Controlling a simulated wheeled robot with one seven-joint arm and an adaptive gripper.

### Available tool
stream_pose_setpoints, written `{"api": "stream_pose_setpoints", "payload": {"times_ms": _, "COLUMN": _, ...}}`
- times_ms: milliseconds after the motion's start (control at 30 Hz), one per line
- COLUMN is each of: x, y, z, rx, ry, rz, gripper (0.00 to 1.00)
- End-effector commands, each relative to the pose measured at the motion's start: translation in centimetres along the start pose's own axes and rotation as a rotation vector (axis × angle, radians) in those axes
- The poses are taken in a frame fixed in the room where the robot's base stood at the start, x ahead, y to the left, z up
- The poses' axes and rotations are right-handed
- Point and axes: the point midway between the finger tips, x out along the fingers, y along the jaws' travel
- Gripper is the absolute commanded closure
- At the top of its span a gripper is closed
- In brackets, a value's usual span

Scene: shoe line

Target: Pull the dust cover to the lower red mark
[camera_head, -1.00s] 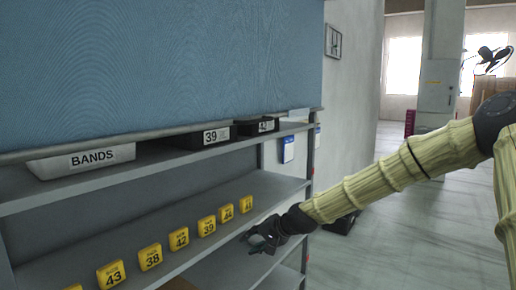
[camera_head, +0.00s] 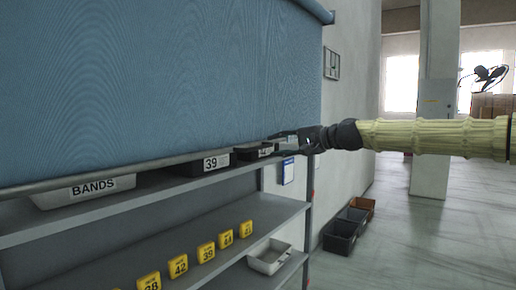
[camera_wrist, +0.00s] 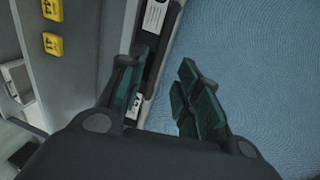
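The dust cover (camera_head: 160,80) is a blue, wood-grained sheet hanging over the upper part of the rack, with a grey bar (camera_head: 130,169) along its bottom edge. The bar hangs just above the bins on the upper shelf. My gripper (camera_head: 283,143) is at the right end of this bar. In the wrist view my gripper (camera_wrist: 160,92) has its two fingers apart, with the cover's edge running between or just behind them. Contact with the bar cannot be told. The cover (camera_wrist: 255,60) fills the right side there.
A BANDS bin (camera_head: 85,189) and black bin 39 (camera_head: 203,164) stand on the upper shelf. Several yellow number tags (camera_head: 206,252) line the lower shelf, with a white tray (camera_head: 269,257) beside them. Dark bins (camera_head: 341,235) stand on the floor. The floor to the right is open.

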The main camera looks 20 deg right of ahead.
Motion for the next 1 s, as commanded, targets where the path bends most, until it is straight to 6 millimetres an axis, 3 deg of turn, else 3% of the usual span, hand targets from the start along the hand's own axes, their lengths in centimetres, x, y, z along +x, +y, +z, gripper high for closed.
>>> {"api": "stream_pose_setpoints", "payload": {"times_ms": 700, "x": 7.2, "y": 0.1, "z": 0.0, "rx": 0.000, "ry": 0.000, "rz": 0.003, "gripper": 0.67}}
{"api": "stream_pose_setpoints", "payload": {"times_ms": 1000, "x": 8.7, "y": 0.0, "z": 0.0, "rx": -0.001, "ry": 0.001, "rz": 0.001, "gripper": 0.67}}
